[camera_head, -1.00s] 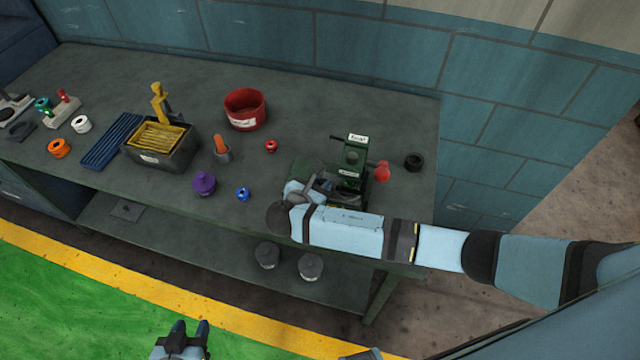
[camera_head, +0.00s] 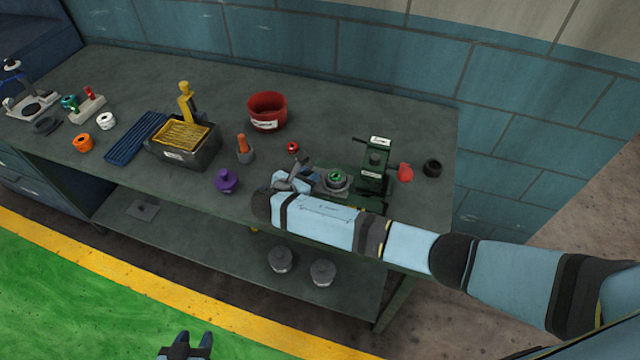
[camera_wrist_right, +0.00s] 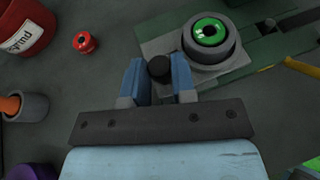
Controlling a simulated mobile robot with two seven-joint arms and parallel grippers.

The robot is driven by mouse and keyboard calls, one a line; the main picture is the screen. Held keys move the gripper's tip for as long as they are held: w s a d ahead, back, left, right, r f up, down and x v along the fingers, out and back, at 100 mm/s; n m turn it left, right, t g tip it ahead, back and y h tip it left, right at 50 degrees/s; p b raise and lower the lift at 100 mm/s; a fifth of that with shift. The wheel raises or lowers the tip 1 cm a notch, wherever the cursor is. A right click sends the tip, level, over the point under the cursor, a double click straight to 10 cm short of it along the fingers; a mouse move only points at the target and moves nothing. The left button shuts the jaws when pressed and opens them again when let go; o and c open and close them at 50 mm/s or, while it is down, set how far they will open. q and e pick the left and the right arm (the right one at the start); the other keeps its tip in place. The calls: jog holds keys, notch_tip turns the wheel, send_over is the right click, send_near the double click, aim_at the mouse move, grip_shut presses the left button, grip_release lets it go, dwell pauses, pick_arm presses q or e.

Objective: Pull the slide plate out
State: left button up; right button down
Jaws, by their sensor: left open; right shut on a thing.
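The slide plate (camera_wrist_right: 154,42) is a grey plate carrying a round grey holder with a green ring (camera_wrist_right: 210,31). In the head view, the plate (camera_head: 334,187) lies to the left of the upright green press (camera_head: 374,168), on its green base. My right gripper (camera_wrist_right: 158,75) is shut on the plate's dark knob (camera_wrist_right: 159,66), with a blue finger on each side. In the head view, my right gripper (camera_head: 303,178) is at the plate's left end, partly hidden by its own wrist. My left gripper (camera_head: 194,340) is open and empty, low in front of the bench.
A red knob (camera_head: 405,172) and black ring (camera_head: 433,168) are right of the press.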

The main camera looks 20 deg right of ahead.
jog(key=shift+a+r, duration=0.1)
jog(key=c, duration=1.3)
grip_release()
jog(key=shift+c, duration=0.2)
jog(key=shift+o, duration=0.6)
jog(key=shift+w+a, duration=0.1)
jog(key=shift+a, duration=0.05)
jog(key=v, duration=1.3)
jog(key=shift+s+r+b, duration=0.2)
jog(key=shift+s+b, duration=0.1)
jog(key=shift+b, duration=0.15)
jog(key=shift+a, duration=0.15)
